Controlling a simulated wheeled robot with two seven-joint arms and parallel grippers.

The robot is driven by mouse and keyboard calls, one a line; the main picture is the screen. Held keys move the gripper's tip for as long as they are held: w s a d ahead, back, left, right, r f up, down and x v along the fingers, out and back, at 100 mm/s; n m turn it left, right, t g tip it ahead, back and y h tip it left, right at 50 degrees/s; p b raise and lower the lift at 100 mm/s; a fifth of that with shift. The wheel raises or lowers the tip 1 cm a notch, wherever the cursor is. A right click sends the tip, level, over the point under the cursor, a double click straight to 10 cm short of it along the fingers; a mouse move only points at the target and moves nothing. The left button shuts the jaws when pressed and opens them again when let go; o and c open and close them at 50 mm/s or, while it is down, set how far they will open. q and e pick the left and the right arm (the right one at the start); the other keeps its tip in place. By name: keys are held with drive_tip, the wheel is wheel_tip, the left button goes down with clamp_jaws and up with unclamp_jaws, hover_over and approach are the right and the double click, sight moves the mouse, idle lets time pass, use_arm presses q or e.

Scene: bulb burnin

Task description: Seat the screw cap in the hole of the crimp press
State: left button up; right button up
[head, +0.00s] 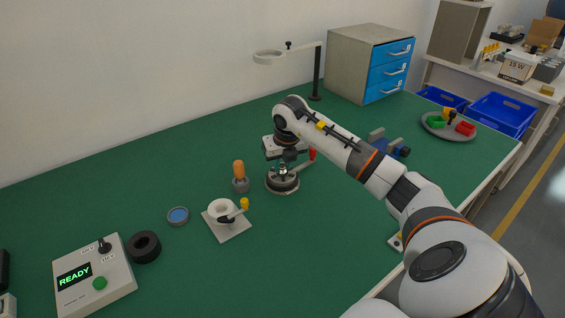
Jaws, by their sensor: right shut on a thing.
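The crimp press (283,184) stands mid-table, a round metal base with a red-tipped lever (312,154) at its right. My right gripper (283,163) points down directly over the middle of the press. It is shut on a small metallic piece, apparently the screw cap (282,171), which is mostly hidden by the fingers. The piece is at or just above the top of the press; I cannot tell whether it touches or sits in the hole. My left gripper is not in view.
Left of the press stand an orange-topped holder (239,173), a white fixture with a yellow knob (226,222), a blue-centred dish (178,215), a black ring (145,246) and a READY control box (95,278). A lamp stand (317,75) and drawer cabinet (345,65) are behind. The front middle is clear.

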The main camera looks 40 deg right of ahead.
drive_tip(key=shift+f+b, duration=0.35)
drive_tip(key=shift+f, duration=0.3)
idle(0.7)
drive_tip(key=shift+r+p, duration=0.25)
drive_tip(key=shift+p, duration=0.05)
idle(2.0)
drive_tip(key=shift+f, duration=0.25)
idle(0.6)
drive_tip(key=shift+r, duration=0.25)
idle(0.4)
drive_tip(key=o, duration=1)
drive_tip(key=v, duration=1.2)
